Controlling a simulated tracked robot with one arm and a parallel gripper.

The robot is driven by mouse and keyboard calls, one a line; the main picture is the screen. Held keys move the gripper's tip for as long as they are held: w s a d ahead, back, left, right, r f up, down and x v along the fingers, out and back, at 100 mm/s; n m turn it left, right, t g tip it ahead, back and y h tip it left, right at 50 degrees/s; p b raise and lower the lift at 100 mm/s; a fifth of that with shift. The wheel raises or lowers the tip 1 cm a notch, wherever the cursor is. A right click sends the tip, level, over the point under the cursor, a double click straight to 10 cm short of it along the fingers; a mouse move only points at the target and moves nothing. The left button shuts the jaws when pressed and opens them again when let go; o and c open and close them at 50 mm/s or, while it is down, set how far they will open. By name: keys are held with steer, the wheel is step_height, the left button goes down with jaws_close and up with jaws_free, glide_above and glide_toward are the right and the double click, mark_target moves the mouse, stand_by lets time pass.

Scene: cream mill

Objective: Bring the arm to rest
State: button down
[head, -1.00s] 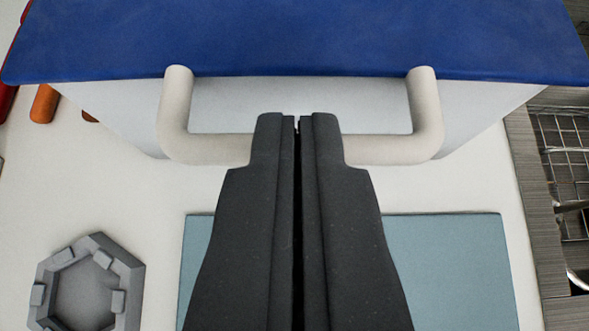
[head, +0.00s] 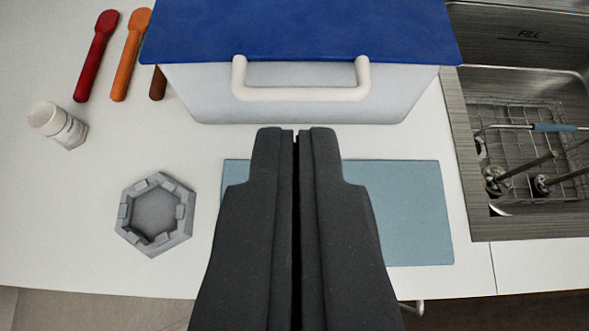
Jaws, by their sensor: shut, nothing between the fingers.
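My gripper (head: 296,134) is shut and empty, with its two dark fingers side by side. In the picture its tips lie just below the cream handle (head: 300,94) of a white box (head: 190,95) with a blue lid (head: 300,28). A gap shows between the tips and the handle. The fingers cover part of a blue-grey mat (head: 415,210) on the white counter.
A grey hexagonal holder (head: 154,213) and a white jar (head: 57,125) stand on the left. Red (head: 96,55) and orange (head: 130,55) spoons lie at the back left. A sink (head: 463,150) with a wire rack (head: 530,140) is on the right. The counter's front edge shows below.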

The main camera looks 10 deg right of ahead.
steer(key=s+d+r+t+y+b, duration=0.1)
steer(key=d+r+b, duration=0.1)
steer(key=r, duration=0.7)
steer(key=d+r+b, duration=0.1)
steer(key=d+r, duration=0.2)
steer(key=r, duration=0.6)
steer(key=s+d+r+t+b, duration=0.1)
steer(key=s+d+r, duration=0.2)
steer(key=r, duration=0.3)
steer(key=s+d+r+n+t+b, duration=0.1)
steer(key=s+d+r, duration=0.3)
steer(key=r, duration=0.3)
steer(key=s+d+r+t+b, duration=0.1)
steer(key=s+d+r, duration=0.3)
steer(key=r, duration=0.3)
steer(key=shift+s+d+r, duration=0.15)
steer(key=shift+s+d, duration=0.05)
steer(key=shift+s, duration=0.05)
